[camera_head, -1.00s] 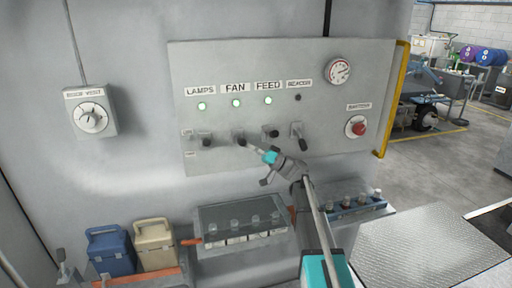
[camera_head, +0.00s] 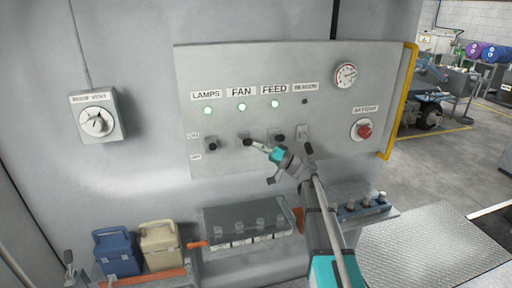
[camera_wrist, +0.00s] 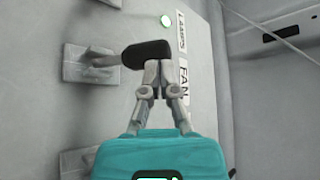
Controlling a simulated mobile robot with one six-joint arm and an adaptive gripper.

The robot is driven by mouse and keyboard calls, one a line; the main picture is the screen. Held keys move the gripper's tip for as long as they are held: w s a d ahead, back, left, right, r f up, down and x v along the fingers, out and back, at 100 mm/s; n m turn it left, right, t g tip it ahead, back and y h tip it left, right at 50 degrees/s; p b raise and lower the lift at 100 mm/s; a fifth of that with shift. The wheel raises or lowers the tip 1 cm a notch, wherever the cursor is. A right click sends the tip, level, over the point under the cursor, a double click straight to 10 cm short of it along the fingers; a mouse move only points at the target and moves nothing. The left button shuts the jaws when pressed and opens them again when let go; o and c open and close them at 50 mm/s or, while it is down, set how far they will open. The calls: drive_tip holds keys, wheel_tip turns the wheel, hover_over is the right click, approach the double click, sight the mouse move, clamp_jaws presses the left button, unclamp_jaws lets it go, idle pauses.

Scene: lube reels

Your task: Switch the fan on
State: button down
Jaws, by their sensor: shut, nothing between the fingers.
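The fan switch (camera_head: 246,141) is a black-tipped lever on a grey plate, below the FAN label (camera_head: 240,92) on the grey panel. The small green lamp (camera_head: 242,107) under that label is lit. In the wrist view the lever's black knob (camera_wrist: 147,54) stands out from its plate (camera_wrist: 92,66). My gripper (camera_head: 256,145) is shut and empty, its fingertips at the knob. The wrist view shows the closed fingertips (camera_wrist: 158,68) against or just beside the knob, partly overlapping it; I cannot tell if they touch.
The LAMPS switch (camera_head: 212,144) is left of the fan switch, the FEED switch (camera_head: 278,138) and a fourth lever (camera_head: 308,148) right. A red knob (camera_head: 364,131) and gauge (camera_head: 345,76) are further right.

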drive_tip(key=b+v, duration=0.5)
drive_tip(key=v, duration=0.9)
drive_tip(key=shift+s+r, duration=0.2)
drive_tip(key=shift+s, duration=0.05)
